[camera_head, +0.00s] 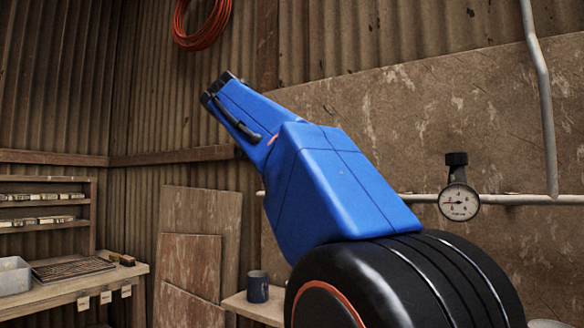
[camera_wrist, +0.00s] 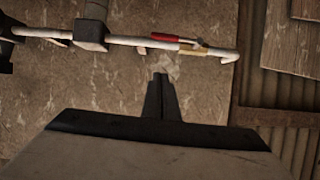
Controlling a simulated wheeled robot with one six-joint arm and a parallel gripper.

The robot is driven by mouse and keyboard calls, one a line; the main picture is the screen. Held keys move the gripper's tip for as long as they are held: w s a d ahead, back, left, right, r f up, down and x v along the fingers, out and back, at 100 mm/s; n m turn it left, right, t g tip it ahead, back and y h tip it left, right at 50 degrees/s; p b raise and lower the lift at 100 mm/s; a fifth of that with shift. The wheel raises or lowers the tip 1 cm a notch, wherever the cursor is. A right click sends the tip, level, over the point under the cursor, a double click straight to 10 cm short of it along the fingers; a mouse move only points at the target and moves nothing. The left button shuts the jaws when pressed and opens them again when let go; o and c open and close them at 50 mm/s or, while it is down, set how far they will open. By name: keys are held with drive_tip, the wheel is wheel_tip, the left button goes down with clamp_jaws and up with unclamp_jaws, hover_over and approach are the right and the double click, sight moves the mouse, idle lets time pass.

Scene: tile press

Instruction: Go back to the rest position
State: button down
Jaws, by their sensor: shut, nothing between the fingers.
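My gripper (camera_wrist: 160,77) shows in the wrist view as a dark, narrow pair of fingers close together, shut with nothing between them. It points at a worn brown wall panel (camera_wrist: 110,80). The fingertips appear just below a pale pipe (camera_wrist: 120,40) in that picture and look apart from it. In the head view my blue arm rises from the lower right towards the upper left. My gripper cannot be made out there.
The pipe carries a red lever (camera_wrist: 173,37) in the wrist view. In the head view a gauge (camera_head: 459,201) sits on the wall pipe, an orange coil (camera_head: 201,40) hangs above, a dark mug (camera_head: 258,287) stands on a small shelf, and a wooden bench (camera_head: 70,288) stands left.

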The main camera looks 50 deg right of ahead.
drive_tip(key=shift+v, duration=0.85)
drive_tip(key=shift+a, duration=0.1)
drive_tip(key=a+f+n+t+y, duration=0.1)
drive_tip(key=a+f+n+y, duration=0.2)
drive_tip(key=a+f+n, duration=0.7)
drive_tip(key=s+a+f+m+t+y, duration=0.1)
drive_tip(key=a+f+t+y, duration=0.35)
drive_tip(key=f, duration=1.25)
drive_tip(key=a+f+n+g+y, duration=0.2)
drive_tip(key=a+f+n, duration=0.3)
drive_tip(key=a+f, duration=0.65)
drive_tip(key=s+a+f+n+y, duration=0.1)
drive_tip(key=s+a+f, duration=0.2)
drive_tip(key=f, duration=0.6)
drive_tip(key=s+a+f+n+y, duration=0.2)
drive_tip(key=s+a+f, duration=0.2)
drive_tip(key=f, duration=0.5)
drive_tip(key=shift+s+a+f, duration=0.3)
drive_tip(key=shift+s+f, duration=0.05)
drive_tip(key=shift+s, duration=0.05)
drive_tip(key=shift+d+y, duration=0.15)
drive_tip(key=shift+y, duration=0.1)
